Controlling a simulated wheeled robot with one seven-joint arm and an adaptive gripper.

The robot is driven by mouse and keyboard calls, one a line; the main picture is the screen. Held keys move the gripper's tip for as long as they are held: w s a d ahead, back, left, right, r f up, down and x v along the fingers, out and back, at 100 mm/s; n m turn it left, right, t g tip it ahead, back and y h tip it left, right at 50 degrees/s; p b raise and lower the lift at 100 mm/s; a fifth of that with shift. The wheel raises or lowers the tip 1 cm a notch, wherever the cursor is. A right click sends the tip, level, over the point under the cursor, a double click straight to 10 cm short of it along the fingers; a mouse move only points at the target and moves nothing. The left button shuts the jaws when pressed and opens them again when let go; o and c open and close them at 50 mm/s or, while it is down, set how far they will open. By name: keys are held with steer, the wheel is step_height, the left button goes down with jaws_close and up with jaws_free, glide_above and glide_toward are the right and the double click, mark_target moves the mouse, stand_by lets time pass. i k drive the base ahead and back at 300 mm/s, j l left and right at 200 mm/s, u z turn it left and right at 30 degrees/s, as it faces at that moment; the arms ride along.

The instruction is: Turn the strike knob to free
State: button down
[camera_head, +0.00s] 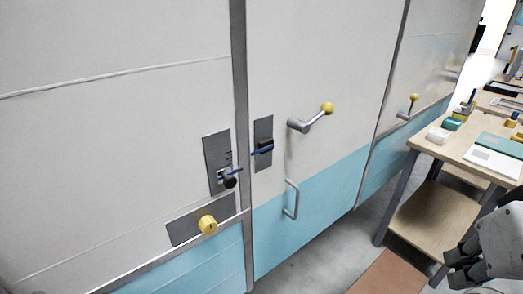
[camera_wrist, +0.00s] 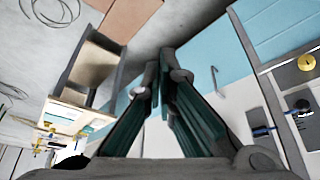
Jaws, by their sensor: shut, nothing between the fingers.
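A round yellow knob (camera_head: 208,225) sits on a grey plate (camera_head: 183,234) low on the white wall panel, left of the door seam. It also shows at the right edge of the wrist view (camera_wrist: 306,62). Above it, a second grey plate (camera_head: 215,151) carries a dark knob (camera_head: 230,182) and a blue bar. I see no readable label telling which is the strike knob. My gripper (camera_wrist: 159,72) is shut and empty in the wrist view, pointing past the blue panel and touching neither knob. Part of my arm shows at the lower right of the head view.
Right of the seam are a dark latch (camera_head: 265,146), a lever with a yellow ball (camera_head: 327,108) and a grey pull handle (camera_head: 291,199). A wooden workbench (camera_head: 437,148) with small items stands at the right. The floor before the door is clear.

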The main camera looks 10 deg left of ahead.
mark_target(208, 224)
steer(key=k+l+u, duration=0.25)
steer(key=k, duration=0.15)
steer(key=k+l+u, duration=0.25)
steer(key=k, duration=0.2)
steer(key=j, duration=0.05)
